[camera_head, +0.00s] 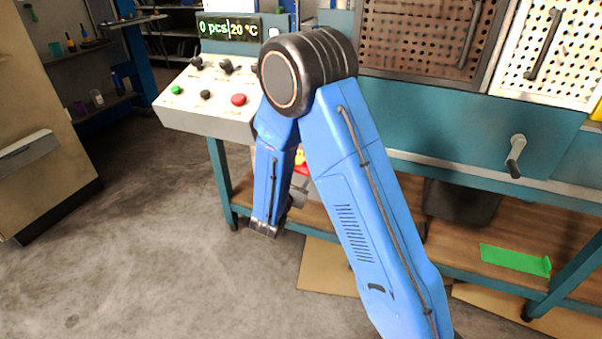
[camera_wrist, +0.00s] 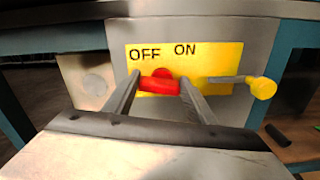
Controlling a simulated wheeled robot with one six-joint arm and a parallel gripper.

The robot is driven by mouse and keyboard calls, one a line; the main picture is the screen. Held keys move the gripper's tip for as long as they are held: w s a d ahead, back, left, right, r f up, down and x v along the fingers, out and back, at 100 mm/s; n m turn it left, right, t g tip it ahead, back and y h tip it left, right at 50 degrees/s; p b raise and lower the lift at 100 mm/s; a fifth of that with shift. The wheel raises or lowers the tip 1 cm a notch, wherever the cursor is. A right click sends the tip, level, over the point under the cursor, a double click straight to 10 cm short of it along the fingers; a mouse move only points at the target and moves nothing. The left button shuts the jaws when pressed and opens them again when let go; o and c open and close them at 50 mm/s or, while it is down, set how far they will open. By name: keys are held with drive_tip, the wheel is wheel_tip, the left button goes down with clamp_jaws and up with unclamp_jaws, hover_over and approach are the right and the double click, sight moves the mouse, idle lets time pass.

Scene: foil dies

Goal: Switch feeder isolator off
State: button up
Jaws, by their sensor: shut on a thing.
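The isolator's yellow plate (camera_wrist: 140,58), marked OFF on the left and ON on the right, faces me in the wrist view. A red handle (camera_wrist: 160,86) lies below the OFF mark, roughly level in the picture. My gripper (camera_wrist: 158,82) is shut on the red handle, one finger at each end. A metal rod with a yellow knob (camera_wrist: 263,88) sticks out to the right of the plate, apart from the fingers. In the head view my blue arm hides most of the isolator; only small bits of red and yellow show behind it.
The control panel (camera_head: 185,115) with several knobs and buttons stands above, under a display (camera_head: 228,27) reading 0 pcs and 20 °C. A crank handle (camera_head: 515,155) is on the teal bench front. A green piece (camera_head: 512,260) lies on the lower shelf. Floor at left is clear.

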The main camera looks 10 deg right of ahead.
drive_tip(key=shift+n, duration=1.1)
drive_tip(key=o, duration=1)
drive_tip(key=shift+o, duration=0.2)
drive_tip(key=shift+a, duration=0.15)
drive_tip(key=v, duration=1.7)
drive_tip(key=shift+s, duration=0.15)
